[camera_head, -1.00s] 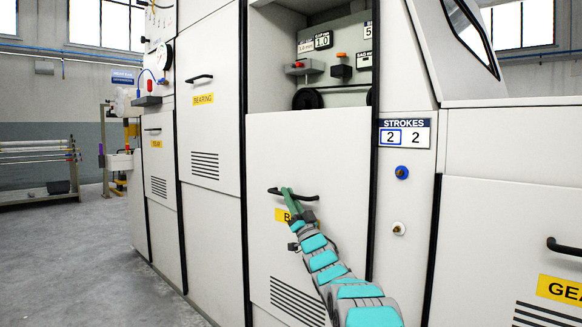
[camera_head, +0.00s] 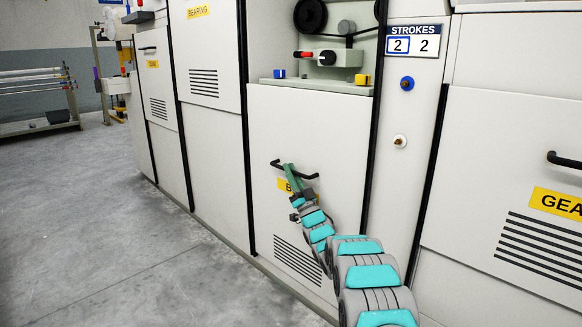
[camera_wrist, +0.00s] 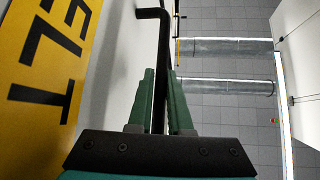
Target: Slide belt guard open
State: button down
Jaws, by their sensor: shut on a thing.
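The belt guard (camera_head: 315,130) is a pale panel with a black bar handle (camera_head: 275,162), a yellow label and vent slots. Its top edge sits below an open bay. My gripper (camera_head: 289,170) has green fingers shut on the handle. In the wrist view the fingers (camera_wrist: 160,100) lie on both sides of the black handle bar (camera_wrist: 152,14), and the yellow BELT label (camera_wrist: 48,60) is at the left. In the bay are black pulleys (camera_head: 310,15) with a belt, a grey block with a red-ended knob (camera_head: 303,54), and a ledge (camera_head: 325,87).
A blue block (camera_head: 279,73) and a yellow block (camera_head: 362,79) sit on the ledge. To the right are a STROKES sign (camera_head: 413,44), a blue button (camera_head: 407,83) and a GEAR panel (camera_head: 505,200). A BEARING panel (camera_head: 210,60) is left. Grey floor (camera_head: 90,230) is clear at the left.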

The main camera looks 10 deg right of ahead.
jog(key=shift+f, duration=0.15)
jog(key=c, duration=0.9)
grip_release()
jog(key=shift+w, duration=0.1)
jog(key=shift+o, duration=0.2)
jog(key=v, duration=0.7)
jog(key=shift+s+f, duration=0.3)
